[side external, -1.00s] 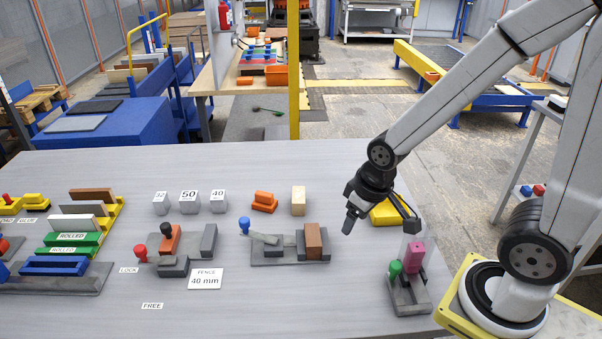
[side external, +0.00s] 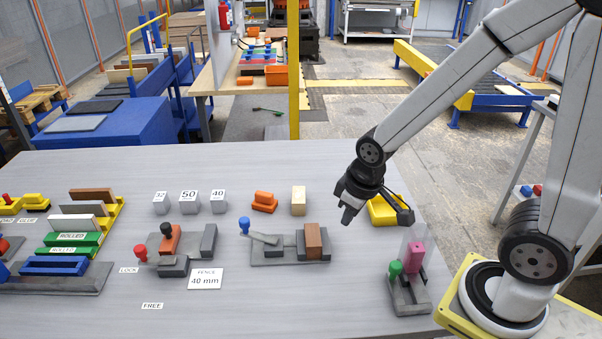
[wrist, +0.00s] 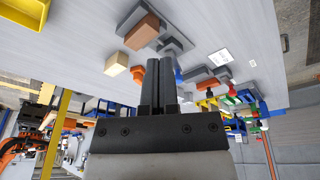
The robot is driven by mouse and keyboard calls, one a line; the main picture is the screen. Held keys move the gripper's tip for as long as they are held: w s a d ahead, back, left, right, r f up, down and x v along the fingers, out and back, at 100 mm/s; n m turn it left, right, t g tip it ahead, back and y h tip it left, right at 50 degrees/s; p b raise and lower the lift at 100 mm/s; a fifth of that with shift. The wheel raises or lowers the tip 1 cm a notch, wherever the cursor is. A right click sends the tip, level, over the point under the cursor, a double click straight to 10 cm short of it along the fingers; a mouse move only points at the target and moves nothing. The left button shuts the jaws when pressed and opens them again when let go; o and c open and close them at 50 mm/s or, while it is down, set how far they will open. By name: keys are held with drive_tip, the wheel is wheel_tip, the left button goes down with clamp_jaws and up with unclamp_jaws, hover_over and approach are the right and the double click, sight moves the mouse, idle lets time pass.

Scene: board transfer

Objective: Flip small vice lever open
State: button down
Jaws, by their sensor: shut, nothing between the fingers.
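A vice-like fixture with a blue-knobbed grey lever (side external: 262,237) and a brown block (side external: 313,241) sits mid-table. The brown block also shows in the wrist view (wrist: 142,32). A smaller fixture (side external: 408,296) at the right front has a green knob (side external: 395,269) and a pink block (side external: 416,254). Another fixture to the left has a red-knobbed lever (side external: 140,252) and an orange block (side external: 170,239). No label tells which is the small vice. My gripper (side external: 346,221) is shut and empty, above the table right of the brown block, touching nothing. Its closed fingers show in the wrist view (wrist: 159,62).
An orange piece (side external: 264,202), a wooden block (side external: 298,201) and numbered weights (side external: 189,202) stand farther back. A "FENCE 40 mm" card (side external: 206,279) lies in front. LOCK and FREE labels are at left. The front middle is clear.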

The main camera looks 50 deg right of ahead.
drive_tip(key=w+a+f+n+h, duration=0.1)
drive_tip(key=w+a+f+n, duration=0.1)
drive_tip(key=w+a+n, duration=0.5)
drive_tip(key=w+a+f+n+h, duration=0.2)
drive_tip(key=w+a+n, duration=0.6)
drive_tip(key=w+n, duration=0.5)
drive_tip(key=shift+w+f+n+h, duration=0.2)
drive_tip(key=shift+n+h, duration=0.1)
drive_tip(key=shift+n, duration=1.7)
drive_tip(key=shift+d+f, duration=0.1)
drive_tip(key=x, duration=0.9)
drive_tip(key=shift+f, duration=0.3)
drive_tip(key=shift+w+d+f, duration=0.1)
drive_tip(key=shift+w+d, duration=0.85)
drive_tip(key=shift+d, duration=0.2)
drive_tip(key=shift+w+d, duration=0.4)
drive_tip(key=shift+d, duration=0.1)
